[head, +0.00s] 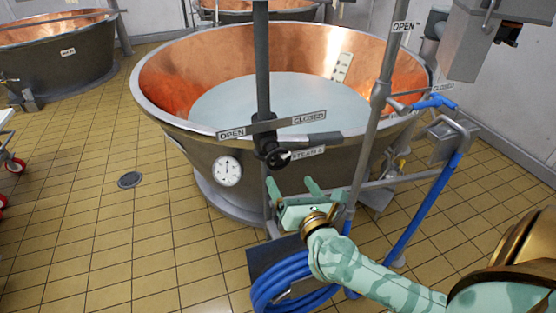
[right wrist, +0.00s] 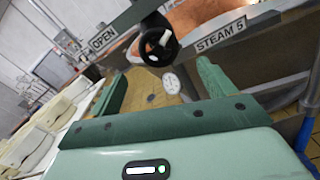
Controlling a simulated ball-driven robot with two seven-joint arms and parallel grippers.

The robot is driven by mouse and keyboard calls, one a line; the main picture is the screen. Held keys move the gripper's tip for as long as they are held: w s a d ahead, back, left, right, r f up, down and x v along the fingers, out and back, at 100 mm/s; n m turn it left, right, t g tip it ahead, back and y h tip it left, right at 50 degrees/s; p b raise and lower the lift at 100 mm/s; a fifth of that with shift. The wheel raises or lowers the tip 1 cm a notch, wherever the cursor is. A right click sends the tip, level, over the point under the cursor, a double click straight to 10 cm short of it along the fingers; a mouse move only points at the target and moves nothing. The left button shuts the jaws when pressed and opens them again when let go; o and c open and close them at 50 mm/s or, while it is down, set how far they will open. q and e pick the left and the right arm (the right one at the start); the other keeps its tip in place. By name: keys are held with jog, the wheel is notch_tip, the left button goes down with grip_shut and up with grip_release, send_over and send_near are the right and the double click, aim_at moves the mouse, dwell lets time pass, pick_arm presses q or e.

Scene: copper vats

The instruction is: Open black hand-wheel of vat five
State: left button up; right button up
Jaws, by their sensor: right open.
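The black hand-wheel (head: 272,153) sits on a vertical pipe in front of vat five (head: 185,140), a copper-lined vat holding pale liquid. A plate reading OPEN and CLOSED (head: 272,124) is above the wheel, and a label reading STEAM 5 (head: 308,153) is to its right. My right gripper (head: 292,186) is open and empty, just below the wheel and apart from it. In the right wrist view, the wheel (right wrist: 158,44), with a white mark on it, shows beyond and between the spread fingers (right wrist: 160,82). My left gripper is not in view.
A round dial (head: 227,171) is on the vat's side. A coiled blue hose (head: 290,280) hangs below my right gripper. Grey pipes (head: 378,110) stand right of the wheel. Another vat (head: 75,65) is at the far left. The tiled floor (head: 90,220) at left is mostly clear.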

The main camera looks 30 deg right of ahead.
aim_at(279, 163)
jog(key=b+x, duration=0.1)
jog(key=x, duration=0.8)
jog(key=shift+w, duration=0.4)
jog(key=shift+c, duration=0.2)
jog(key=c, duration=0.9)
